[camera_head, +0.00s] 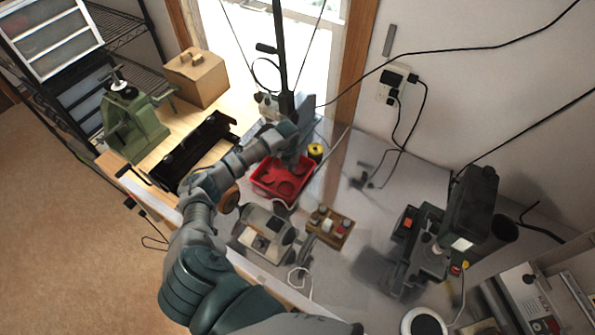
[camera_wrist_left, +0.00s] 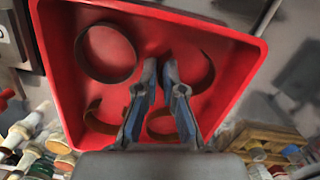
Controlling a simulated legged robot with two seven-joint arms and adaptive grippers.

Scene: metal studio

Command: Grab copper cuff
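A red tray (camera_head: 257,186) stands on the bench in the head view, and its red rim (camera_wrist_left: 215,16) fills much of the left wrist view. Several ring-shaped cuffs lie in it: a large dark one (camera_wrist_left: 78,52) at upper left, a coppery one (camera_wrist_left: 94,122) at lower left, one (camera_wrist_left: 161,134) seen between my fingers, and one (camera_wrist_left: 212,72) at right, partly hidden by a finger. My left gripper (camera_wrist_left: 160,64) is over the tray, fingers parted by a narrow gap, nothing held between them. It shows small in the head view (camera_head: 301,160). My right gripper is out of view.
A box of small knobbed parts (camera_head: 330,226) and a grey motor-like machine (camera_head: 265,233) stand in front of the tray. A yellow spool (camera_head: 315,151) is right behind it.

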